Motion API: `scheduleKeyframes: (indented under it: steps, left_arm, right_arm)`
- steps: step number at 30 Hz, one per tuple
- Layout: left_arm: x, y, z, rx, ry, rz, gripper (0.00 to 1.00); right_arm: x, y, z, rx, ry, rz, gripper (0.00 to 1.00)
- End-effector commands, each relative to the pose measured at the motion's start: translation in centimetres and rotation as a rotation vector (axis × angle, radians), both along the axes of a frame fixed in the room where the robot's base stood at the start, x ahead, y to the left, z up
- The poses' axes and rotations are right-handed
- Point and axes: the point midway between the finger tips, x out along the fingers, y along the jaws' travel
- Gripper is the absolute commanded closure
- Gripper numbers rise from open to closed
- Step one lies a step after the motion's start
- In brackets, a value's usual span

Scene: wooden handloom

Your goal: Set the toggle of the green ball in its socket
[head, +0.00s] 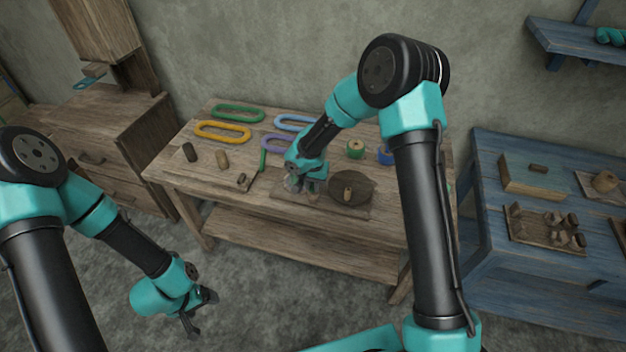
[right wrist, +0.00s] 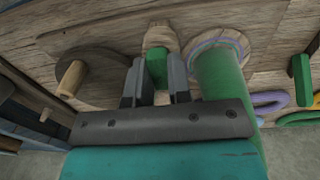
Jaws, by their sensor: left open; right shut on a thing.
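My right gripper (head: 305,186) is low over the front middle of the wooden table, beside the round dark disc (head: 366,187). A thick green cylinder (right wrist: 222,85) stands just right of the fingers. A green ball-like thing (head: 355,149) sits farther back on the table. My left gripper (head: 195,312) is open and empty, off the table's front.
The disc bears an upright wooden peg (right wrist: 72,77). Yellow (head: 222,131), green (head: 238,112) and other coloured loops lie at the back left. A blue table (head: 490,215) with wooden pieces is at the right.

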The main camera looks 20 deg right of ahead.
Motion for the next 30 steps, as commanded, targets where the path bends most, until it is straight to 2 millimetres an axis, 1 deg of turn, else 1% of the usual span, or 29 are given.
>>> scheduleKeyframes:
  steps: [1, 6, 17, 18, 27, 30]
  left_arm:
    - [0.0, 0.0, 0.0, 0.0, 0.0, 0.0, 0.22]
    - [0.0, 0.0, 0.0, 0.0, 0.0, 0.0, 0.22]
    - [0.0, 0.0, 0.0, 0.0, 0.0, 0.0, 0.22]
    - [0.0, 0.0, 0.0, 0.0, 0.0, 0.0, 0.22]
    - [0.0, 0.0, 0.0, 0.0, 0.0, 0.0, 0.22]
    - [0.0, 0.0, 0.0, 0.0, 0.0, 0.0, 0.22]
  right_arm:
    - [0.0, 0.0, -0.5, 0.0, 0.002, 0.0, 1.0]
    - [0.0, 0.0, -1.3, 0.0, 0.0, -0.001, 1.0]
    - [0.0, 0.0, -1.6, 0.001, -0.001, -0.001, 1.0]
    - [0.0, 0.0, -1.6, 0.001, -0.001, -0.001, 0.8]
    - [0.0, 0.0, -1.6, 0.001, -0.001, -0.001, 0.52]
    - [0.0, 0.0, -1.6, 0.001, -0.001, -0.001, 0.52]
